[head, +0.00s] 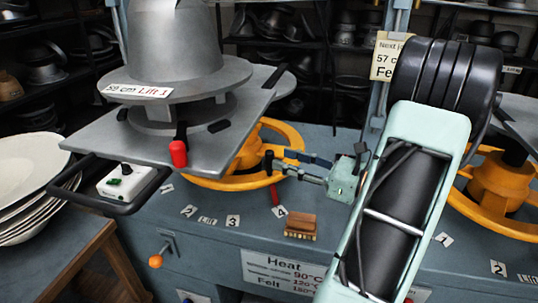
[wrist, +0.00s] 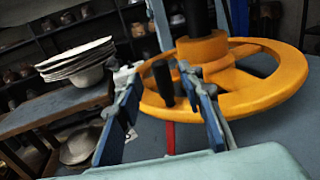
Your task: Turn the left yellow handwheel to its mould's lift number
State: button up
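The left yellow handwheel (head: 232,183) sits under the left mould (head: 175,45), whose tag (head: 137,90) reads "59 cm Lift 1". It also fills the right of the wrist view (wrist: 262,103). Its upright black handle (wrist: 163,83) is at the near rim; it shows in the head view (head: 268,161). A red pointer (head: 275,194) hangs below the rim near the handle, close to number 4 (head: 280,211). My gripper (head: 283,160) is open at the wheel's right side. In the wrist view the handle appears between my fingertips (wrist: 157,74); contact cannot be told.
Number tags 2 (head: 188,211) and 3 (head: 233,220) lie on the bench edge. A wooden brush (head: 301,226) stands below my gripper. Another yellow handwheel (head: 497,180) is at right, partly behind my arm. The press plate (head: 200,125) overhangs the left wheel. Stacked plates (head: 28,165) stand at left.

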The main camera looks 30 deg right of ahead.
aim_at(270, 154)
jog(key=x, duration=0.5)
jog(key=shift+w+a, duration=0.15)
jog(key=shift+w, duration=0.15)
grip_shut()
